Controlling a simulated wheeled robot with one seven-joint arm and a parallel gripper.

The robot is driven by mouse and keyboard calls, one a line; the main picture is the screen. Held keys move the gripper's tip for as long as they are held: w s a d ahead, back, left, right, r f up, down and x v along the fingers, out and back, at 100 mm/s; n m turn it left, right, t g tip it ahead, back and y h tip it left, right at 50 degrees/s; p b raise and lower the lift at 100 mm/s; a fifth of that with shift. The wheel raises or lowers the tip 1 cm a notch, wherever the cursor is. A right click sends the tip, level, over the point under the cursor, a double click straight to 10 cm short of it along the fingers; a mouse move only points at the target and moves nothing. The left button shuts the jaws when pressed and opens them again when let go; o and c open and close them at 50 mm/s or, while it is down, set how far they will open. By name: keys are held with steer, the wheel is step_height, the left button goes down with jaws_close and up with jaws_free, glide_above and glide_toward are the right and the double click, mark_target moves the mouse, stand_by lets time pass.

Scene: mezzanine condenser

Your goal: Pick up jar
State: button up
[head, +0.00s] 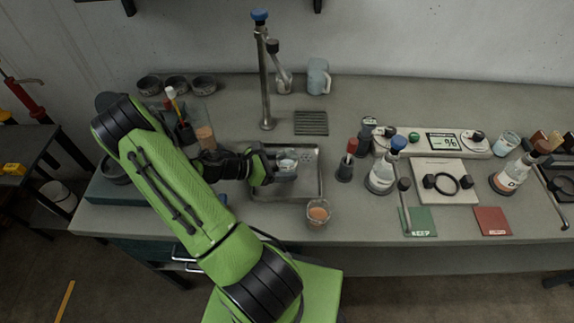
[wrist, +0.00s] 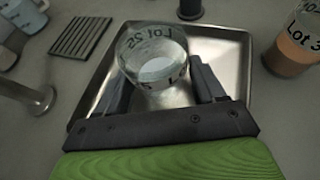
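A clear glass jar (wrist: 152,57) with dark lettering reading "Lot 25" is over the metal tray (wrist: 232,75) in the wrist view. It also shows in the head view (head: 287,165), at the tip of my gripper (head: 268,167). In the wrist view, the two dark fingers of my gripper (wrist: 160,84) are spread apart. One is on each side of the jar's lower part. I see no clear sign of a firm grip, and contact at the fingertips is hard to judge.
An orange-filled beaker (head: 318,213) stands by the tray's front right corner. A tall tap-like post (head: 265,80) and a slotted grey mat (head: 311,123) are behind. A flask (head: 382,175) and a dark, red-topped bottle (head: 347,163) stand to the right.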

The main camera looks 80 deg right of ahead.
steer(key=c, duration=0.8)
steer(key=shift+o, duration=0.2)
steer(key=shift+r, duration=0.15)
